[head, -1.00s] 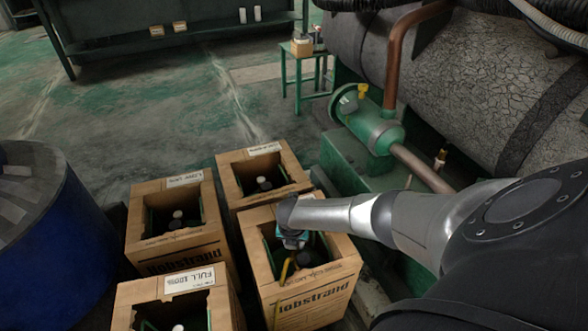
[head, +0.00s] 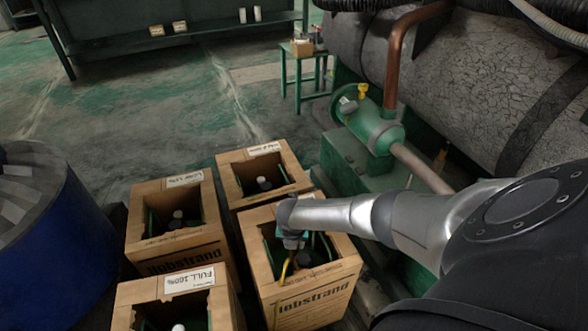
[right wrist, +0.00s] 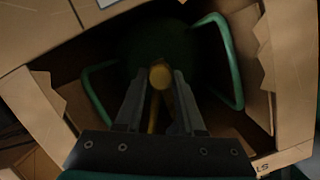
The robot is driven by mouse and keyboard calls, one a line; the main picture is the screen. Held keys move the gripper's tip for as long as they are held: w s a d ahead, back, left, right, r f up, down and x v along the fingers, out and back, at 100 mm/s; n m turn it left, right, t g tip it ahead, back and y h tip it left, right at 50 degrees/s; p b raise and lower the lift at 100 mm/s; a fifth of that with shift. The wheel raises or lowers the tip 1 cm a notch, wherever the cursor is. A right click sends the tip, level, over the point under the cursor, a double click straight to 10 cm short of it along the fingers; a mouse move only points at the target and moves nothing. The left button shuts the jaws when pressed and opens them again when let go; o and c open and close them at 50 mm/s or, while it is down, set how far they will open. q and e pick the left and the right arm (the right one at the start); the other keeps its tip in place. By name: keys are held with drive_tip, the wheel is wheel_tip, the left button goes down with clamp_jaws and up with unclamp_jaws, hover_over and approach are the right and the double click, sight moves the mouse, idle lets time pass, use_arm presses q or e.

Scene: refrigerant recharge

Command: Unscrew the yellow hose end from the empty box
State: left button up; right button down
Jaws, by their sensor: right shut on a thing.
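My right gripper (head: 291,243) is inside the box opening, pointing down. In the right wrist view its two fingers (right wrist: 160,88) are shut on the round yellow hose end (right wrist: 160,76). The yellow hose (head: 285,270) runs from the gripper over the box's front edge. Whether the hose end still touches the cylinder is hidden. My left gripper is not in view.
Several similar cartons stand close by, one labelled FULL (head: 190,281) at front left. A blue drum (head: 50,245) is at the far left. A green machine with a pipe (head: 375,130) stands at the right.

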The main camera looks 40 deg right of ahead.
drive_tip(key=shift+n+b, duration=0.3)
drive_tip(key=shift+n, duration=0.8)
drive_tip(key=shift+r, duration=0.1)
drive_tip(key=shift+w+d+p+v, duration=0.1)
drive_tip(key=shift+d+p+v, duration=0.05)
drive_tip(key=shift+p+v, duration=0.65)
drive_tip(key=shift+w+d+p+v, duration=0.1)
drive_tip(key=shift+w+p+v, duration=0.05)
drive_tip(key=shift+p+v, duration=0.7)
drive_tip(key=shift+w+d+p+v, duration=0.1)
drive_tip(key=shift+d+p+v, duration=0.05)
drive_tip(key=shift+p+v, duration=0.65)
